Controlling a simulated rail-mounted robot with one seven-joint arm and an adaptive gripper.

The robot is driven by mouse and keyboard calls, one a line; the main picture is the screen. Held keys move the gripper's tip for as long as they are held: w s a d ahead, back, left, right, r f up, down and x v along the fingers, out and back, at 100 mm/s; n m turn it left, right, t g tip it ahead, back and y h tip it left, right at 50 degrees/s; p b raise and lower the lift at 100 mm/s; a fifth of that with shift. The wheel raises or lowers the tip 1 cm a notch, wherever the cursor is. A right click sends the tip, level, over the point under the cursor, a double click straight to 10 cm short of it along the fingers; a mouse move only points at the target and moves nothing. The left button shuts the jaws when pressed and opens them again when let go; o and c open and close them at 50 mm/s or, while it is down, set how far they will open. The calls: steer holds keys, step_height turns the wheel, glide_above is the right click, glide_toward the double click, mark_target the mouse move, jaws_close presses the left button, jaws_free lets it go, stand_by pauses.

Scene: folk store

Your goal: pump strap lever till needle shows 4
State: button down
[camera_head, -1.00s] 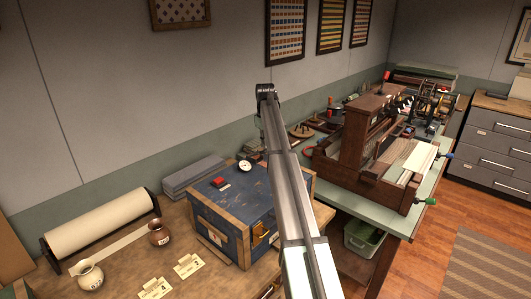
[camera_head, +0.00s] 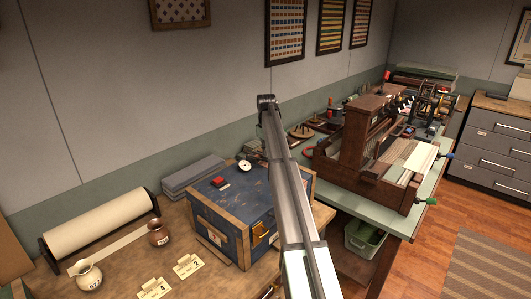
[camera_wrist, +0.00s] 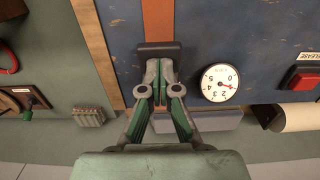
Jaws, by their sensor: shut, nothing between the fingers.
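The blue chest (camera_head: 222,204) with wooden edges stands on the workbench. In the wrist view a brown strap (camera_wrist: 158,17) runs down its blue top (camera_wrist: 212,28) to a dark lever block (camera_wrist: 158,48). My gripper (camera_wrist: 161,68) is shut and empty, its fingertips close against the lever's lower edge; whether they touch is unclear. The white round gauge (camera_wrist: 217,82) is right of the fingers, with a reddish needle pointing right and downward; its exact reading is hard to tell. It also shows in the head view (camera_head: 245,166). My gripper is hidden there by my arm.
A red release button (camera_wrist: 303,79) sits right of the gauge. Grey folded cloths (camera_head: 192,174), a white roll (camera_head: 98,218), jugs (camera_head: 158,233) and number cards (camera_head: 188,266) surround the chest. A wooden loom (camera_head: 375,155) stands at right.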

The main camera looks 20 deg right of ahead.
steer(key=shift+f, duration=0.25)
steer(key=shift+r, duration=0.1)
step_height(320, 180, up, 9)
steer(key=p, duration=0.4)
stand_by(1.0)
